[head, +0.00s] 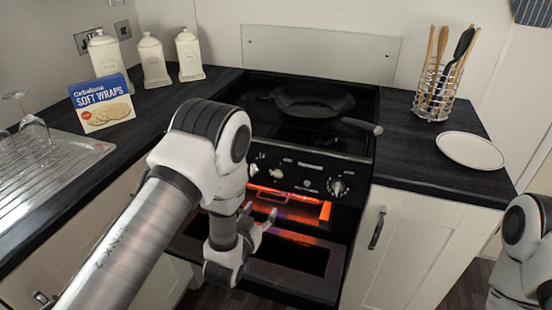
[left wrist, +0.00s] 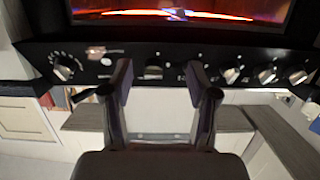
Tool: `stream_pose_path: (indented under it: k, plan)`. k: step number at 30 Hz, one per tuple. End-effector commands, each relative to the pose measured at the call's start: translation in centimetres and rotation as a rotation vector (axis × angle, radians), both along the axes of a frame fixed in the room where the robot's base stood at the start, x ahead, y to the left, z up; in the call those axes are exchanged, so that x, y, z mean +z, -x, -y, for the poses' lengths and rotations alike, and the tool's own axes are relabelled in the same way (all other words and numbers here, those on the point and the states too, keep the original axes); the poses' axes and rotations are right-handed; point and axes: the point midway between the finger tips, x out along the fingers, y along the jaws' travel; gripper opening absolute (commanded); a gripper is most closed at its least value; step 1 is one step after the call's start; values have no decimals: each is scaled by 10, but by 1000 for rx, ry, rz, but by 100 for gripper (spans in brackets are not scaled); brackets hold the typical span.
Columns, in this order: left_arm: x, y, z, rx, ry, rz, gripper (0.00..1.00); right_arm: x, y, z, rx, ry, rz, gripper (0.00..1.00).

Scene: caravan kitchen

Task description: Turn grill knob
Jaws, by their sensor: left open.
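The black cooker front has a control panel (head: 308,184) with several silver knobs, one at its right end (head: 338,187) and one left of centre (head: 276,173). The left wrist view looks upside down and shows knobs at the panel's left (left wrist: 63,70) and right (left wrist: 265,75). Below the panel the grill (head: 290,207) glows orange. My left gripper (head: 258,217) is open and empty, in front of the cooker below the panel. In the left wrist view its fingers (left wrist: 160,88) frame a middle control (left wrist: 153,71) without visible grip. My arm hides the panel's left end.
A dark pan (head: 312,100) sits on the hob, its handle (head: 362,125) reaching over the front right. A white plate (head: 470,150) and utensil holder (head: 438,95) stand on the right counter. A wraps box (head: 102,103) and canisters (head: 152,62) stand left.

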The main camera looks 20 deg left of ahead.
Motion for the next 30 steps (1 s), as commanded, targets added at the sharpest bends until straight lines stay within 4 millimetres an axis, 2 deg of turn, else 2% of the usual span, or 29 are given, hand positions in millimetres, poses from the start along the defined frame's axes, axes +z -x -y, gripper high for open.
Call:
stream_pose_path:
  k: [1,2,3,5,8,15,18,26,27,29,30]
  plan:
    - [25,-13,5,-9,2,92,59,1,0,0,0,0,0,40]
    - [35,-18,7,-13,3,133,59,2,0,0,0,0,0,40]
    - [45,-22,9,-16,5,171,59,2,0,0,0,0,0,40]
    - [51,-27,10,-17,6,198,59,2,0,0,0,0,0,40]
    - [51,-40,10,-16,7,199,59,3,0,0,0,0,0,40]
    - [50,-85,11,-15,6,195,59,8,0,0,0,0,1,40]
    - [50,-97,12,-15,6,194,59,9,0,0,0,0,1,40]
    - [49,-101,12,-16,5,191,59,9,0,0,0,0,0,40]
    - [49,-101,12,-16,5,191,52,9,0,0,0,0,0,40]
    - [49,-101,12,-16,5,191,31,9,0,0,0,0,1,40]
    - [49,-101,12,-16,5,191,17,9,0,0,0,0,1,40]
